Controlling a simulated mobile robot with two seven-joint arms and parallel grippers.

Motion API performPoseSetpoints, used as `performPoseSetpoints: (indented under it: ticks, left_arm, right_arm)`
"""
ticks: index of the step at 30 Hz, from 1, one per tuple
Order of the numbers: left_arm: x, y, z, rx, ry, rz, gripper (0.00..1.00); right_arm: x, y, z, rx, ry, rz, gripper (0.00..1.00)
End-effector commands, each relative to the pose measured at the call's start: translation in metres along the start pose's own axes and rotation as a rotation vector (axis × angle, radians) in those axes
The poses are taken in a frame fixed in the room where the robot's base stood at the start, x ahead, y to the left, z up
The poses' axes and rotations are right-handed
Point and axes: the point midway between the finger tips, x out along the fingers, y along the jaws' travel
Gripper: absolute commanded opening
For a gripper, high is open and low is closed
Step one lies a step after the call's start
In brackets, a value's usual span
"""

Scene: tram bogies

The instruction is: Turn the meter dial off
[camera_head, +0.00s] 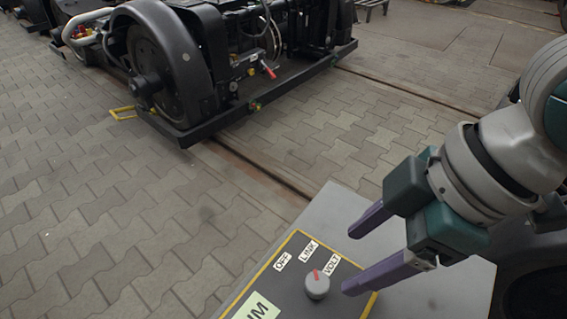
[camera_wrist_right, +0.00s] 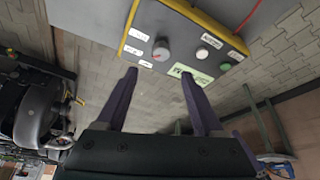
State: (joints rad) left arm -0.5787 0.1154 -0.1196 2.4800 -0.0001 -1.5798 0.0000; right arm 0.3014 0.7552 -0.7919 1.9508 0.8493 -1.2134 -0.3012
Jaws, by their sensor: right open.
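The meter dial (camera_head: 317,287) is a grey round knob with a red pointer on a dark panel edged in yellow. The labels OFF (camera_head: 282,262), LINK (camera_head: 308,252) and VOLT (camera_head: 331,265) stand around it. The red pointer aims roughly towards LINK, not at OFF. My right gripper (camera_head: 351,260) is open, with its purple fingertips just right of the dial in the head view. In the right wrist view the dial (camera_wrist_right: 161,51) lies beyond the gap between the open fingers (camera_wrist_right: 159,75), with nothing held. My left gripper is not in view.
The panel sits on a grey box (camera_head: 345,205). A green label (camera_head: 258,308) is on the panel. The right wrist view also shows a white button (camera_wrist_right: 202,53) and a green button (camera_wrist_right: 225,66). A black bogie (camera_head: 200,65) stands behind on paved floor, with free floor between.

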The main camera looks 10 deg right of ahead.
Motion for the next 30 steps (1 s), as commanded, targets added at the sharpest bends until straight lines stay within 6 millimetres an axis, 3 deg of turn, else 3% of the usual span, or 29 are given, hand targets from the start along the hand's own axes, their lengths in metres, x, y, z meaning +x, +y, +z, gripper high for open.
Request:
performPoseSetpoints:
  ticks: [9, 15, 26, 30]
  left_arm:
    - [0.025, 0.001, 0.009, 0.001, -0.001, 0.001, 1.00]
    - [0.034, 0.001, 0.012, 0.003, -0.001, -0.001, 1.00]
    - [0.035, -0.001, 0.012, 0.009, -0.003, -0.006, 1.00]
    - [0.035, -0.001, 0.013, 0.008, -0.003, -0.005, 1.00]
  right_arm:
    - [0.061, -0.001, 0.000, 0.001, 0.000, -0.001, 0.69]
    - [0.086, -0.001, 0.000, 0.000, 0.001, 0.000, 0.69]
    - [0.091, -0.001, -0.001, -0.001, 0.000, 0.001, 0.69]
    - [0.090, -0.001, -0.001, -0.001, 0.000, 0.001, 0.55]
